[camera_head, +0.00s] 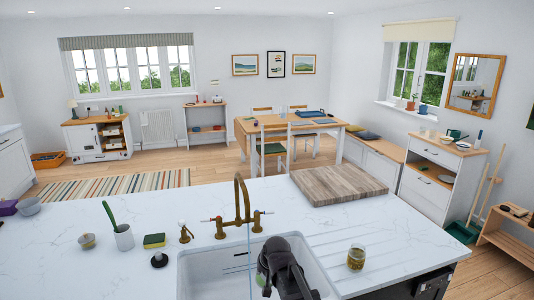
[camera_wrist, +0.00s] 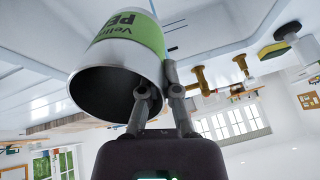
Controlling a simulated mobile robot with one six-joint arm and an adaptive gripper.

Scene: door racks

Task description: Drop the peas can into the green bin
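The peas can (camera_wrist: 128,32), with a green and white label and part of the lettering "PE" showing, fills the upper middle of the wrist view. Its open, dark end faces the camera. My gripper (camera_wrist: 158,82) is shut on the can's wall, with one finger inside the mouth and the other outside. In the head view my dark arm (camera_head: 283,265) is over the white sink, and I cannot make out the can there. A green object (camera_head: 462,232) is on the floor at the right, by the white cabinet; I cannot tell whether it is the green bin.
The sink (camera_head: 205,270) has a tall brass tap (camera_head: 243,200) behind it. A glass jar (camera_head: 356,257) stands on the counter right of the sink, near a wooden board (camera_head: 337,184). A yellow-green sponge (camera_head: 154,240) and a white cup (camera_head: 123,238) are to the left.

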